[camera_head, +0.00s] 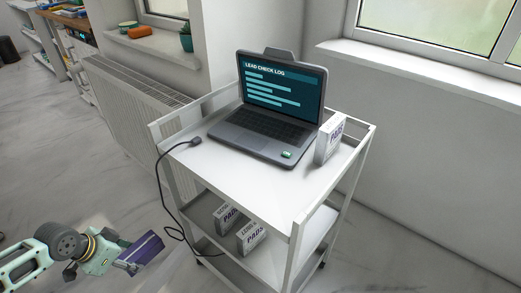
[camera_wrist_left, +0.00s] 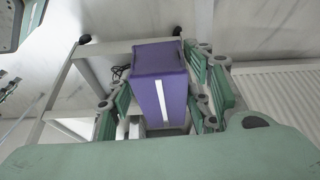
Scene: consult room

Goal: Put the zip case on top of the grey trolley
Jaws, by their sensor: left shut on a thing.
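The zip case (camera_head: 142,250) is purple and shows at the lower left of the head view. In the left wrist view, the case (camera_wrist_left: 160,72) has a pale stripe down it and sits between the two fingers. My left gripper (camera_head: 126,262) is shut on it and holds it to the left of the trolley, apart from it. The gripper also shows in the left wrist view (camera_wrist_left: 161,95). The grey trolley (camera_head: 255,190) is pale, with a railed top and lower shelves; part of its frame shows behind the case.
A laptop (camera_head: 270,107) stands open at the back of the trolley top, with a pads box (camera_head: 329,138) at its right. A cable plug (camera_head: 195,141) lies at the left edge. More pads boxes (camera_head: 250,237) stand on a lower shelf. The front of the top is clear.

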